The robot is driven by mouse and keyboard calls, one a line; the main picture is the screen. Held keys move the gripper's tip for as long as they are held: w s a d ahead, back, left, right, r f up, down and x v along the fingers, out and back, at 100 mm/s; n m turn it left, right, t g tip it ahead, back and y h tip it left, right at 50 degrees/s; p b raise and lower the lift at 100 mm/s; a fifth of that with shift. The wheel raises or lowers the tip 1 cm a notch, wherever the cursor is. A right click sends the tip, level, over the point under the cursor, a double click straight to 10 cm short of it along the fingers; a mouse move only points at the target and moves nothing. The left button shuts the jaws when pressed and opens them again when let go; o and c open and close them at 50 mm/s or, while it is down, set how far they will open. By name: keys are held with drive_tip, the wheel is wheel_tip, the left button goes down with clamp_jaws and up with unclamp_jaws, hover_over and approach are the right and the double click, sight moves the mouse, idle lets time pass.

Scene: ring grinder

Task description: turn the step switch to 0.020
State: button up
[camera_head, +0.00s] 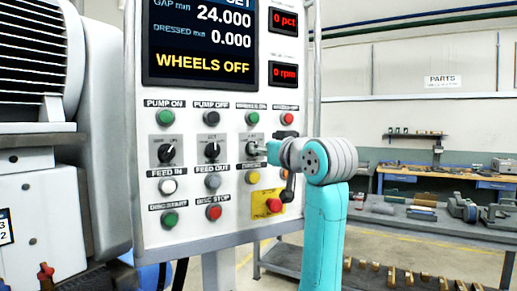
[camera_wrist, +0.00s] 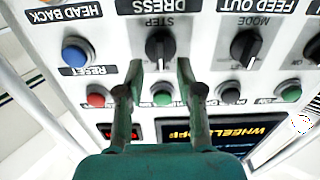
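The step switch (camera_wrist: 160,45) is a black rotary knob under a STEP label, upside down in the wrist view. Its handle stands roughly upright in that picture; its scale is not readable. In the head view the step switch (camera_head: 252,147) is the rightmost of three knobs, partly hidden by my teal gripper (camera_head: 262,150), which reaches in from the right.
The mode switch (camera_wrist: 245,46) is beside it. A blue reset button (camera_wrist: 76,50), a red button (camera_wrist: 97,98) and a green button (camera_wrist: 163,94) lie close to my fingers. The screen (camera_head: 200,40) reads WHEELS OFF. A workbench (camera_head: 400,215) stands behind at right.

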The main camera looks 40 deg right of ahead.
drive_tip(key=shift+x, duration=1.5)
clamp_jaws()
drive_tip(key=shift+d+m, duration=0.1)
drive_tip(key=shift+m, duration=4.8)
